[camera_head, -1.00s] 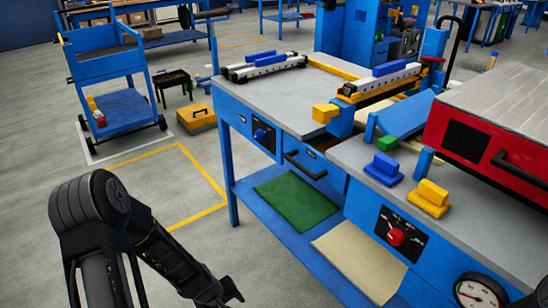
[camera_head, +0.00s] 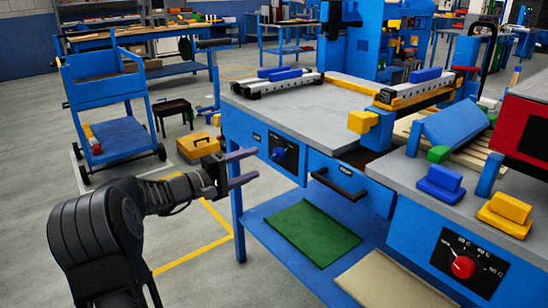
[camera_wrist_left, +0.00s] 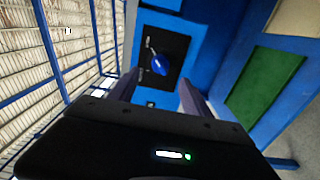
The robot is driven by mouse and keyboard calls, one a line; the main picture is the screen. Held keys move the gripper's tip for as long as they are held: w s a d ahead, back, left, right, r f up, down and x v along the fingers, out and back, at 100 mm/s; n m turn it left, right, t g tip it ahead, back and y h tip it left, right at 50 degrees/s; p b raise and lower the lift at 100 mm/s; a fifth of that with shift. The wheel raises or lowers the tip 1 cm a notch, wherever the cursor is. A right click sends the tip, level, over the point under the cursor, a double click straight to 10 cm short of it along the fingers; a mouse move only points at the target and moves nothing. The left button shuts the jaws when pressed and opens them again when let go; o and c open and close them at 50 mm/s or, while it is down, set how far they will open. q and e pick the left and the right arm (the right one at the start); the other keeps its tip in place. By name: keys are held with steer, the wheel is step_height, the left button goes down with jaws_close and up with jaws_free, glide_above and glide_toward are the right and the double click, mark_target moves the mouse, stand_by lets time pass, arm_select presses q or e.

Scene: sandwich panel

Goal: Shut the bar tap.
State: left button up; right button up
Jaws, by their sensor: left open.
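A blue turning handle (camera_head: 278,154) sits on a black plate (camera_head: 290,157) on the blue front of the workbench; I take it for the bar tap. It also shows in the left wrist view (camera_wrist_left: 159,64), with small white markings on its plate too blurred to read. My left gripper (camera_head: 256,165) is open and empty, in front of the bench, its fingers pointing at the bench front. In the left wrist view the handle lies ahead of the fingertips, between their lines, with a gap. My right gripper is out of view.
A red dial (camera_head: 463,267) with numbers is on the bench front to the right. A black drawer handle (camera_head: 338,184) juts out near the tap. The lower shelf (camera_head: 262,218) carries a green sheet (camera_head: 312,233). Open floor lies left of the bench.

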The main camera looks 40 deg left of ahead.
mark_target(273, 157)
arm_select(q)
steer(key=shift+w, duration=0.15)
steer(key=b+x, duration=0.1)
steer(key=x, duration=0.6)
steer(key=shift+w+d, duration=0.15)
steer(key=shift+w, duration=0.1)
steer(key=shift+f, duration=0.1)
jaws_close()
